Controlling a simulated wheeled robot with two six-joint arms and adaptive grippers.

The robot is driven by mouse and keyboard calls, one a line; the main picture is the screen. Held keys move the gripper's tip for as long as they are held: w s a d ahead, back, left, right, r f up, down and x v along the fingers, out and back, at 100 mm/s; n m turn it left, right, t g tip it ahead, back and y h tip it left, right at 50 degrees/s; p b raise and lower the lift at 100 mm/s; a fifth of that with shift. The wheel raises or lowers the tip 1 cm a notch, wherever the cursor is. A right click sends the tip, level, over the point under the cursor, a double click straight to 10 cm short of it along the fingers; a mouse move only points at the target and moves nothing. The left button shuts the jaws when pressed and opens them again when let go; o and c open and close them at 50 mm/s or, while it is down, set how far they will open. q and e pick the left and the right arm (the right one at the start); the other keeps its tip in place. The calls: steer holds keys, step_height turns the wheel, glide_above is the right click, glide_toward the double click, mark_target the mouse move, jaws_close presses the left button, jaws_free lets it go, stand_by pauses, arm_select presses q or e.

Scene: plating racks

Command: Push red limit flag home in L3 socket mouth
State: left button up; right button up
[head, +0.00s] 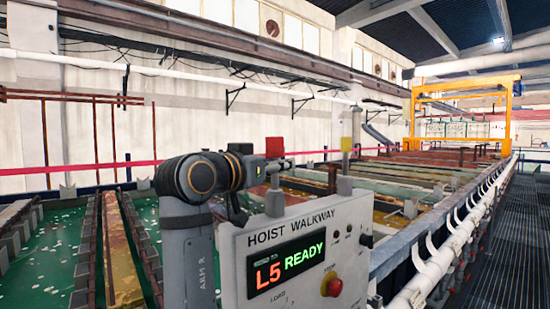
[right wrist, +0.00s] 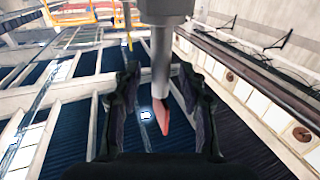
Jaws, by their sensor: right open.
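The red limit flag (head: 274,147) stands up by the top edge of the grey control box in the head view. In the right wrist view the red flag (right wrist: 162,115) is on the end of a grey stem, between the two fingers. My right gripper (right wrist: 157,80) is open, a finger on each side of the stem with visible gaps. In the head view my right arm partly covers the area below the flag. I cannot make out the L3 socket mouth or how deep the stem sits. My left gripper is not in view.
The control box (head: 300,222) reads HOIST WALKWAY and its display (head: 286,264) shows L5 READY. It carries a red button (head: 331,285). Tanks lie behind, a white pipe (head: 450,255) runs along the right, and a yellow gantry (head: 462,83) stands far back.

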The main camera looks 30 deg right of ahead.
steer(key=shift+f, duration=0.1)
jaws_close()
stand_by(0.4)
